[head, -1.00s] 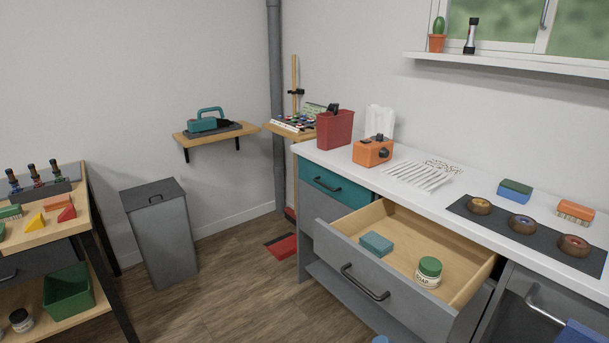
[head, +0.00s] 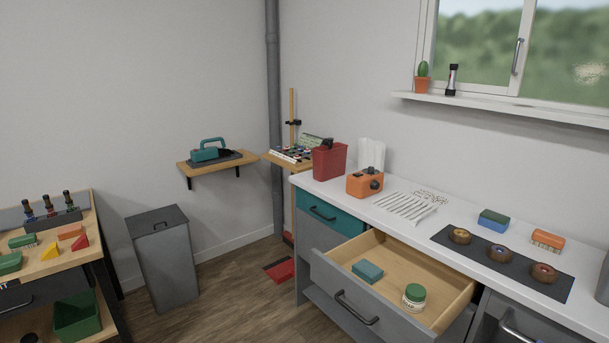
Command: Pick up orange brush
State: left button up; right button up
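An orange brush (head: 547,240) with pale bristles along its lower side lies on the white countertop (head: 395,235) at the right. It is behind a dark mat with several brown rolls on it and to the right of a green and blue sponge (head: 494,220). Neither of my grippers shows in the head view.
A dark mat (head: 477,262) lies in front of the brush. A grey bin (head: 163,260) and a workbench (head: 75,262) stand left.

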aim_at(554, 242)
jog(key=z, duration=1.35)
jog(key=i+j, duration=0.1)
jog(key=j, duration=0.3)
jog(key=i+j, duration=0.15)
jog(key=j, duration=0.25)
jog(key=i+j+u, duration=0.1)
jog(key=j, duration=0.3)
jog(key=i+j, duration=0.15)
jog(key=j, duration=0.25)
